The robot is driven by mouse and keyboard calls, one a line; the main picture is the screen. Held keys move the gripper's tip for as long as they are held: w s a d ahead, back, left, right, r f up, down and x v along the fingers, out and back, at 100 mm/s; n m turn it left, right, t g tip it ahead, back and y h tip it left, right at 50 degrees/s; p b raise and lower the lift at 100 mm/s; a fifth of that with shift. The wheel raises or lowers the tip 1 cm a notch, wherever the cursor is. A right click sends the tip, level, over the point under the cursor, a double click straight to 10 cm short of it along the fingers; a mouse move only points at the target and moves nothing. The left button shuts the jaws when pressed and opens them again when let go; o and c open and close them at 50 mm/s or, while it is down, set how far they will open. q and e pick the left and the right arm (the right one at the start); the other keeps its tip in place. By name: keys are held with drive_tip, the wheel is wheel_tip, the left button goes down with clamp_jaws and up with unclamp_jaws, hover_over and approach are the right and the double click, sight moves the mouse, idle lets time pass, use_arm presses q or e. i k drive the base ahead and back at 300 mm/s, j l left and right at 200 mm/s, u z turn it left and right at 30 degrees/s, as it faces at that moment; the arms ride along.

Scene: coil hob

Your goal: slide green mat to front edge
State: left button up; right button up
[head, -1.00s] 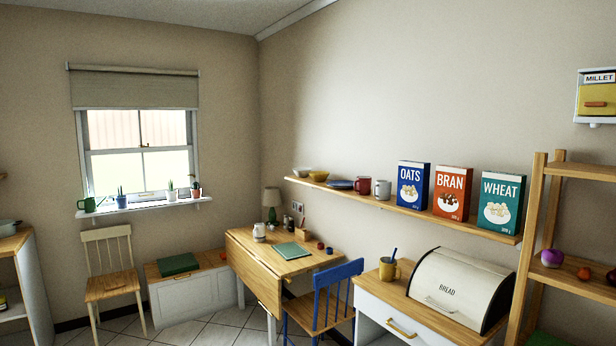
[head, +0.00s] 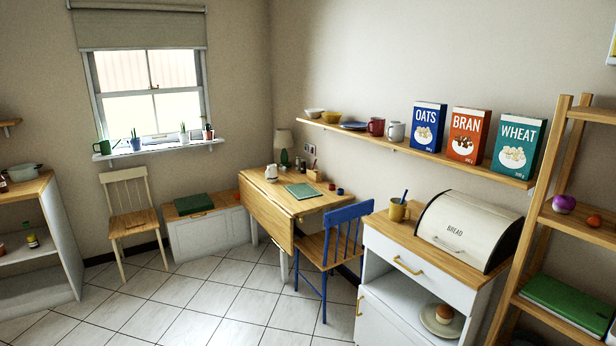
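Several flat green things show. A green flat piece (head: 567,300) lies on a lower shelf of the wooden rack at the far right, partly cut off by the picture edge. A dark green flat piece (head: 193,204) lies on the low white bench under the window side. A thin teal-green piece (head: 302,191) lies on the wooden drop-leaf table. I cannot tell for sure which is the green mat. Neither of my grippers is in view.
A blue chair (head: 335,245) stands at the table and a cream chair (head: 132,214) by the window. The tiled floor (head: 210,305) is clear in the middle.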

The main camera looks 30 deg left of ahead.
sight(302, 191)
drive_tip(key=i+j+z, duration=0.1)
drive_tip(key=i+j, duration=0.25)
drive_tip(key=j, duration=0.2)
drive_tip(key=i+j+z, duration=0.1)
drive_tip(key=i+j, duration=0.2)
drive_tip(key=j, duration=0.3)
drive_tip(key=i+j+z, duration=0.1)
drive_tip(key=i+j, duration=0.2)
drive_tip(key=j, duration=0.3)
drive_tip(key=i+j+z, duration=0.15)
drive_tip(key=j, duration=0.5)
drive_tip(key=i+j+z, duration=0.1)
drive_tip(key=i+j, duration=0.25)
drive_tip(key=j, duration=0.3)
drive_tip(key=i+j+z, duration=0.1)
drive_tip(key=j, duration=0.6)
drive_tip(key=i+j+z, duration=0.1)
drive_tip(key=i+j, duration=0.2)
drive_tip(key=j, duration=0.4)
drive_tip(key=i+j+z, duration=0.1)
drive_tip(key=j, duration=0.6)
drive_tip(key=i, duration=0.05)
